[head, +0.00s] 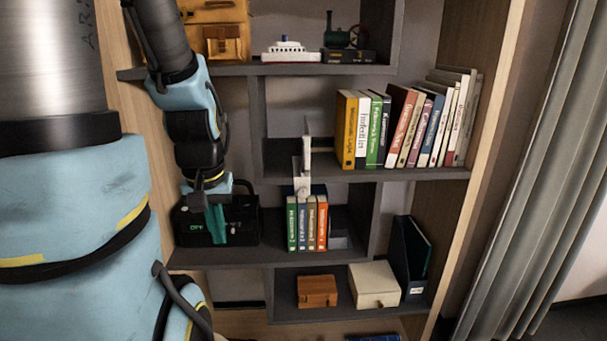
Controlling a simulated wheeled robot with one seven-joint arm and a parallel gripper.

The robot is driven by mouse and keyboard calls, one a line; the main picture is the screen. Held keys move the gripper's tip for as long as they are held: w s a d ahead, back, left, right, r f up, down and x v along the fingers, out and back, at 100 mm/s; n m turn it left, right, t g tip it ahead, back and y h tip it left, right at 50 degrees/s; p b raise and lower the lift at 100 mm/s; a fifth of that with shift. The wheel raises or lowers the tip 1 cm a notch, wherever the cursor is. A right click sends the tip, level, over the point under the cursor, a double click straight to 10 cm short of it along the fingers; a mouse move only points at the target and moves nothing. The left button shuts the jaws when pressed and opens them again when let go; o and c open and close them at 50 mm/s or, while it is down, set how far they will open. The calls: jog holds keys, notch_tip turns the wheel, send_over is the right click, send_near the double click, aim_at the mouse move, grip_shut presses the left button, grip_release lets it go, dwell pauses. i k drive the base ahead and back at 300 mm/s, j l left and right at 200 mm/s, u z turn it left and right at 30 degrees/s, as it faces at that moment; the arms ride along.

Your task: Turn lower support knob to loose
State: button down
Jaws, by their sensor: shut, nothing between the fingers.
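My gripper (216,238) hangs down left of centre, its teal fingers shut and empty. It appears in front of a black case (246,222) with pale lettering on a lower shelf. A slim pale grey upright device (303,170) shows to the right of my gripper, in front of the shelves. A small round part (303,191) near its lower end may be the knob; it is too small to read any marking or setting. My gripper is apart from it, to its left and lower in the picture. No table or tripod legs can be made out.
Dark shelves (420,174) hold several upright books (364,130). Shorter books (291,226) stand below the device. An orange-brown box (317,291) and a cream box (374,285) sit on the bottom shelf. A grey curtain (540,190) hangs at right. My arm blocks the left side.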

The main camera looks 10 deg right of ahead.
aim_at(302, 192)
jog(key=u, duration=1.15)
jog(key=k+l+u, duration=0.1)
jog(key=k+u, duration=0.15)
jog(key=k, duration=0.35)
jog(key=k+u, duration=0.3)
jog(key=k, duration=0.3)
